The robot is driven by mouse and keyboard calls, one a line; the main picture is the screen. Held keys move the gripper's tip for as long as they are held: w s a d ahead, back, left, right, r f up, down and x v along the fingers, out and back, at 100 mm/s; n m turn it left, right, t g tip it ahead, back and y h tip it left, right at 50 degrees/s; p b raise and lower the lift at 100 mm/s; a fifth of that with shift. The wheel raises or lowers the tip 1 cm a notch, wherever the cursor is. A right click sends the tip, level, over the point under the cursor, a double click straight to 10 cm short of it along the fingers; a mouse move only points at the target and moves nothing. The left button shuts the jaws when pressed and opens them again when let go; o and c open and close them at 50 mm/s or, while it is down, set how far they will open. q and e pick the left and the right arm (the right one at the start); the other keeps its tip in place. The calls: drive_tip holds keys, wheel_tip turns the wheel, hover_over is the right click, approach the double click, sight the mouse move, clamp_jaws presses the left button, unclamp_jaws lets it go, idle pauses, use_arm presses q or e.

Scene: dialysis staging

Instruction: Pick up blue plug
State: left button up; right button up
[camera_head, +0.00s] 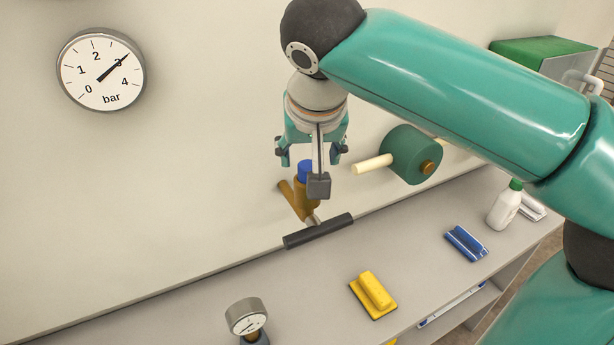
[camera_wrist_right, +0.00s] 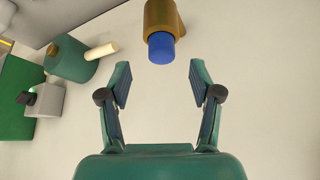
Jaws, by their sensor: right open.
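The blue plug (camera_head: 305,169) sits in the upper end of a brown pipe fitting (camera_head: 300,199) on the wall. In the right wrist view the blue plug (camera_wrist_right: 161,47) shows beyond the fingertips, roughly centred between them, with the brown fitting (camera_wrist_right: 163,14) behind it. My right gripper (camera_head: 312,152) is above the plug in the head view, pointing down. In the right wrist view my right gripper (camera_wrist_right: 160,75) has its fingers wide apart with nothing between them. Part of the plug and fitting is hidden by a grey square-ended bar in the head view. My left gripper is not in view.
A green wheel (camera_head: 408,155) with a cream handle (camera_head: 372,164) projects right of the fitting.

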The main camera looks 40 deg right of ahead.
sight(307, 165)
drive_tip(key=shift+p+x, duration=0.6)
drive_tip(key=shift+x, duration=2.1)
drive_tip(key=shift+w+r, duration=0.1)
drive_tip(key=shift+w, duration=0.05)
drive_tip(key=c, duration=0.9)
